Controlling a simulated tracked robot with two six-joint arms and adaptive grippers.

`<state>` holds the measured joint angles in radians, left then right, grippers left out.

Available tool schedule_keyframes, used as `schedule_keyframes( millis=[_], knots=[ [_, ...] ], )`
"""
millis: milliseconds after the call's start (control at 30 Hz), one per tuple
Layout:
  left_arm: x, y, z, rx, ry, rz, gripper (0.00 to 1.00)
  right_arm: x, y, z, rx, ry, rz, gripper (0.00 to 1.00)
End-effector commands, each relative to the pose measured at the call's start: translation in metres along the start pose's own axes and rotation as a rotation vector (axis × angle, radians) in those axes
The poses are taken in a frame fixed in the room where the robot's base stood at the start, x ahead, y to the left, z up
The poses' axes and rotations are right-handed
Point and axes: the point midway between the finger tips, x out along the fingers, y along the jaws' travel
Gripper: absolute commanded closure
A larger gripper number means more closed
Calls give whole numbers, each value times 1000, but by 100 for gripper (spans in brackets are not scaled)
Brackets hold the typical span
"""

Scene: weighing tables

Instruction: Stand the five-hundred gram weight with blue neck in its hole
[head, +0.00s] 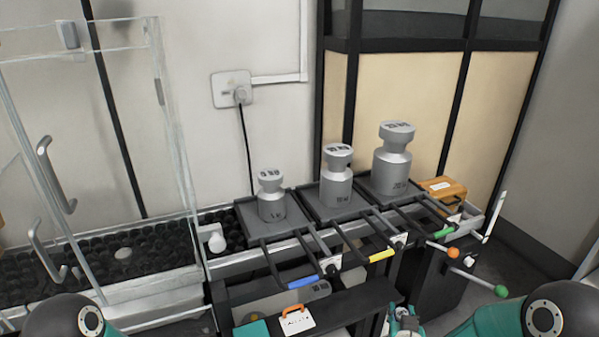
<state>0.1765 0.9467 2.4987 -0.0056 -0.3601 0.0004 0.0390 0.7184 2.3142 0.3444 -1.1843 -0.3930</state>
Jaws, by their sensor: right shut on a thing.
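My right gripper (404,322) shows at the bottom edge, right of centre, cut off by the frame. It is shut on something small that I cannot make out. I see no weight with a blue neck and no hole for one; the lower part of the scene is cut off. My left gripper is out of view; only part of my left arm shows at the lower left.
Large grey weights marked 5 kg (271,198), 10 kg (337,178) and 20 kg (392,163) stand on dark trays with projecting handles. A glass enclosure (95,130) stands left. A wooden box (443,188) sits right. A white tag with orange handle (297,321) lies below.

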Motion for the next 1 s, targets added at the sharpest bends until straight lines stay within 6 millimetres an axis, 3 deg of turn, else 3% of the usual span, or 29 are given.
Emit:
schedule_keyframes(
  millis=[100, 267, 300, 533, 800, 1000],
  knots=[
    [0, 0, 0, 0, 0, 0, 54, -1, -18, -7, -44, 6, -108, 100],
    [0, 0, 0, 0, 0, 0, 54, -5, -44, 3, -100, 0, -242, 100],
    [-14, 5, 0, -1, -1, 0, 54, -11, -44, -13, -98, 5, -237, 100],
    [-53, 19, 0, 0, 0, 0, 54, -26, -44, -52, -96, 4, -235, 100],
    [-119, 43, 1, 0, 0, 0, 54, -53, -44, -116, -96, 4, -235, 100],
    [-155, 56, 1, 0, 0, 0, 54, -68, -44, -151, -96, 4, -235, 100]
  ],
)
